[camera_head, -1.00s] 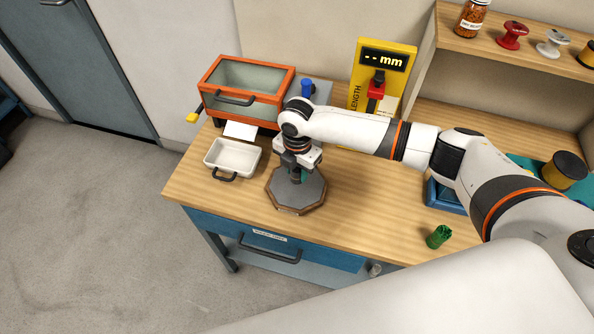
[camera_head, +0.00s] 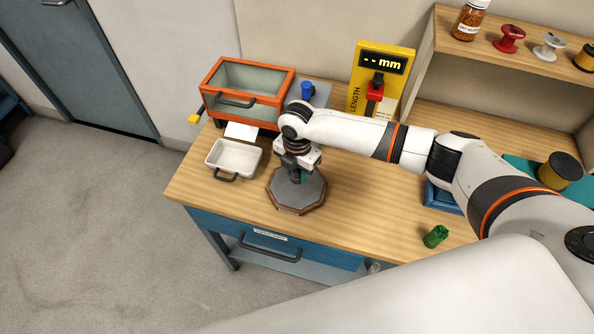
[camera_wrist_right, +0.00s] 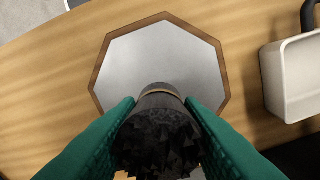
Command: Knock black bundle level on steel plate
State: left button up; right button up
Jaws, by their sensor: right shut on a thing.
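The steel plate (camera_head: 312,192) is a grey octagon with a wooden rim on the bench. It also shows in the right wrist view (camera_wrist_right: 160,55). My right gripper (camera_head: 298,174) is over the plate, pointing down. In the right wrist view its green fingers (camera_wrist_right: 158,122) are shut on the black bundle (camera_wrist_right: 158,140), a dark, rough-ended bunch with a tan band. The bundle is upright above or on the plate; I cannot tell whether its lower end touches. In the head view the bundle is mostly hidden by the gripper. My left gripper is not in view.
A white tray (camera_head: 233,158) stands left of the plate. Behind are an orange-framed box (camera_head: 243,92) and a yellow length gauge (camera_head: 383,75). A green bundle (camera_head: 435,237) lies near the front edge.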

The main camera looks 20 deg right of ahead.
aim_at(297, 177)
dwell(0.3)
notch_tip(297, 177, down, 4)
jog(key=shift+b, duration=1.25)
jog(key=shift+r+p, duration=0.35)
jog(key=shift+r, duration=0.05)
jog(key=shift+c, duration=0.3)
notch_tip(297, 177, up, 3)
jog(key=p, duration=0.3)
